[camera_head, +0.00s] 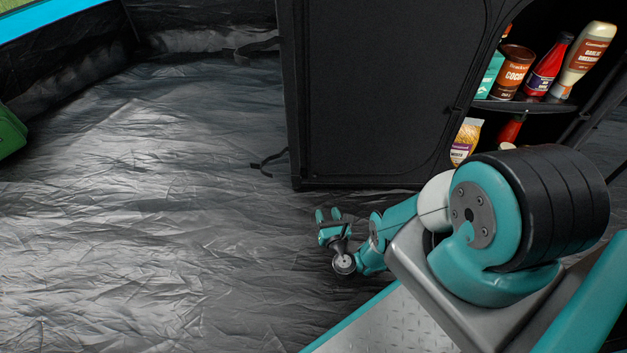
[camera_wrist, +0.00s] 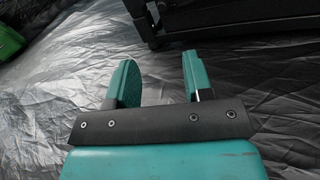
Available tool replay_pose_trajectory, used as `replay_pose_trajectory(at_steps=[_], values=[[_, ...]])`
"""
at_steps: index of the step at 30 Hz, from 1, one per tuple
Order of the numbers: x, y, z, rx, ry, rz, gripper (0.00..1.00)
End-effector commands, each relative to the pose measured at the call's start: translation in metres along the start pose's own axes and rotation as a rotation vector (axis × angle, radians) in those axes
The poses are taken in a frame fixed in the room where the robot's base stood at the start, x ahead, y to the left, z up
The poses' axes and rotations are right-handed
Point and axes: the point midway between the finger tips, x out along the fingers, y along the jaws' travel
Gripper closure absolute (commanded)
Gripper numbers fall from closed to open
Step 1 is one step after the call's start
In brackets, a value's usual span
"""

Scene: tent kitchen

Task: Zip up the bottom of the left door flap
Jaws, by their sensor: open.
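The black fabric door flap (camera_head: 375,85) is on the dark cabinet and hangs closed across its left side, with a curved zip line along its right and lower edge. A small dark pull or strap (camera_head: 268,163) sticks out at the cabinet's lower left edge. My gripper (camera_head: 328,215) is open and empty, low over the floor in front of the cabinet's bottom edge. In the wrist view my gripper (camera_wrist: 163,75) shows its two teal fingers apart with nothing between them. The cabinet's lower corner (camera_wrist: 155,35) is beyond the fingers. I cannot make out a zip slider.
The open right side of the cabinet has shelves with a cocoa tin (camera_head: 511,72), sauce bottles (camera_head: 548,67) and a pasta packet (camera_head: 466,141). A green object (camera_head: 10,132) is at the far left. The wrinkled grey tent floor (camera_head: 150,220) is clear on the left.

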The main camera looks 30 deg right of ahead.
Motion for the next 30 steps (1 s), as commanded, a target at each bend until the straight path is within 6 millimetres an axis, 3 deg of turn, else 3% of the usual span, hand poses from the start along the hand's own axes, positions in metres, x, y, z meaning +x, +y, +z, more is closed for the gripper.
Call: replay_pose_trajectory(at_steps=[6,15,21,30], values=[[0.049,-0.005,-0.006,-0.002,-0.003,-0.005,0.53],[0.104,-0.004,-0.007,-0.003,-0.002,-0.003,0.53],[0.131,-0.002,-0.007,-0.003,-0.001,0.0,0.53],[0.149,-0.002,-0.003,-0.003,0.0,0.0,0.53]])
